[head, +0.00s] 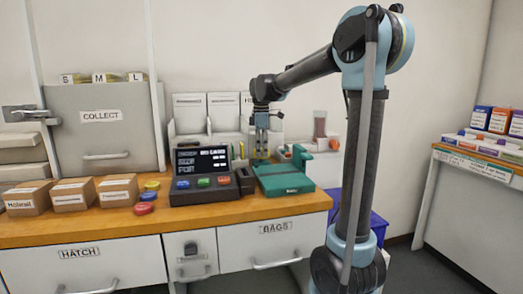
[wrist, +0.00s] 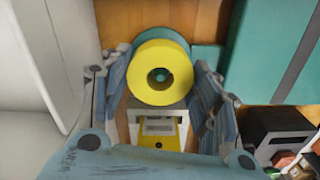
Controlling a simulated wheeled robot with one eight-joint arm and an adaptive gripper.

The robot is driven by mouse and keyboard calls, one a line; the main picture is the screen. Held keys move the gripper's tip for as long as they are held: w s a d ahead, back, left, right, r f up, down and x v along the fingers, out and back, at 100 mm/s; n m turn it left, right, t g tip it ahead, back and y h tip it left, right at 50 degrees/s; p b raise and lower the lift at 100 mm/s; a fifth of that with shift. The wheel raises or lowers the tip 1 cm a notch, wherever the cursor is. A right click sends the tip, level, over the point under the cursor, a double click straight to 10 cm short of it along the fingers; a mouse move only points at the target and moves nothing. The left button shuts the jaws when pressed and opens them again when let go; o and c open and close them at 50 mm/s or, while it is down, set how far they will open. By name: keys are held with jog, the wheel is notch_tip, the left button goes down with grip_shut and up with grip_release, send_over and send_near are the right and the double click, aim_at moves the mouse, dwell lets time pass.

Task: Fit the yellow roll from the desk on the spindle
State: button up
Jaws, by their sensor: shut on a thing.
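The yellow roll (wrist: 175,58) sits between the two fingers of my gripper (wrist: 160,78), its round face with a central hole turned to the wrist camera. A small teal spot shows through the hole; I cannot tell whether it is the spindle. In the head view my gripper (head: 262,152) is low over the back of the desk, behind the teal machine (head: 285,180), with a bit of yellow at its tips. My gripper is shut on the roll. The spindle is not clearly visible.
A black till (head: 203,182) with coloured buttons stands left of the teal machine. Coloured discs (head: 144,208) and cardboard boxes (head: 73,196) lie further left on the desk (head: 180,224). A white and yellow device (wrist: 158,125) shows just below the roll.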

jog(key=shift+f, duration=0.85)
dwell(0.4)
dwell(0.3)
jog(key=o, duration=1.2)
jog(key=shift+c, duration=0.2)
jog(key=shift+r, duration=4.5)
